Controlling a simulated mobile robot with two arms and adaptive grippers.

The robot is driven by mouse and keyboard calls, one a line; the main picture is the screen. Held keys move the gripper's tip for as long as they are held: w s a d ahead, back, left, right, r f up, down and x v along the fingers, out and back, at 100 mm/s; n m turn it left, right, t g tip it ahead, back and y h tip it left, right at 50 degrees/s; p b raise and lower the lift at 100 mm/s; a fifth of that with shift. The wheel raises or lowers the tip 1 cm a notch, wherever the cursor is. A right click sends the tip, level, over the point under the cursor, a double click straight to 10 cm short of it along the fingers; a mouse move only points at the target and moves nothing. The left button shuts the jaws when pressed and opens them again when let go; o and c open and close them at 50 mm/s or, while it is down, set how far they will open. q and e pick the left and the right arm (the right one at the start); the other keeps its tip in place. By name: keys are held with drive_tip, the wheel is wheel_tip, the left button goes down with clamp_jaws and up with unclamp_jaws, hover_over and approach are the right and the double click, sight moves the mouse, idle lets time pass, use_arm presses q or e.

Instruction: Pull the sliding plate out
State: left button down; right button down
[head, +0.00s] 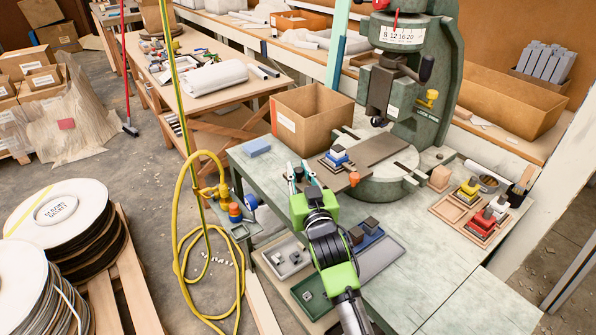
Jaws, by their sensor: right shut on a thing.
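The sliding plate (378,150) is a flat brown strip. It runs from the round grey bed of the green press (388,187) toward the front left, sticking out past the bed. A small blue, white and black stacked piece (337,157) sits on its outer part, and an orange knob (354,178) is at its near edge. My right gripper (305,173), with green body, is at the plate's outer left end and is shut on it. The exact contact is partly hidden by the fingers. My left gripper is not in view.
Trays with yellow (467,188) and red (482,223) pieces are at the right. A yellow hose (180,240) hangs at the left.

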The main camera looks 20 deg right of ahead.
drive_tip(key=c, duration=1.9)
unclamp_jaws()
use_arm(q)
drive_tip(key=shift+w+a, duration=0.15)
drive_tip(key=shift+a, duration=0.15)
use_arm(e)
drive_tip(key=s, duration=1.2)
drive_tip(key=shift+a, duration=0.25)
